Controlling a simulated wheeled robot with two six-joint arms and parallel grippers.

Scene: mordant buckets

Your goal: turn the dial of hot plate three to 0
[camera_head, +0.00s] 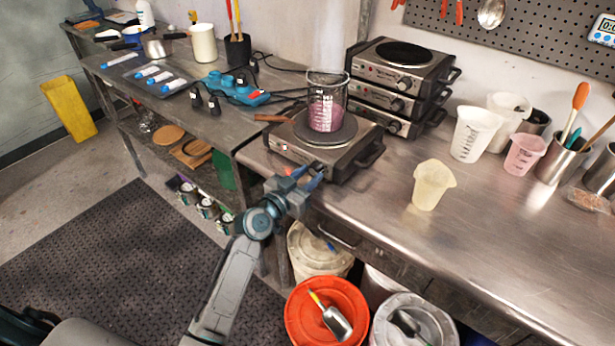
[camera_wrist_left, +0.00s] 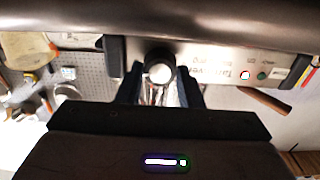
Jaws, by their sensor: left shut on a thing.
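A single silver hot plate (camera_head: 318,157) with a dark round top stands at the counter's front edge. A glass beaker (camera_head: 325,108) with pink-purple liquid stands on it. My left gripper (camera_head: 314,178) is at the plate's front face. In the left wrist view, which looks upside down, the round dial (camera_wrist_left: 159,70) sits between its fingers (camera_wrist_left: 160,85), and the gripper is shut on it. The front panel (camera_wrist_left: 215,70) shows a red and a green light beside the dial. The dial's setting and the plate's number cannot be read. My right gripper is not in view.
Three stacked hot plates (camera_head: 400,85) stand behind. A pale yellow cup (camera_head: 432,185) stands to the right, with beakers and tool cups beyond. An orange-lidded bucket (camera_head: 327,310) stands below the counter.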

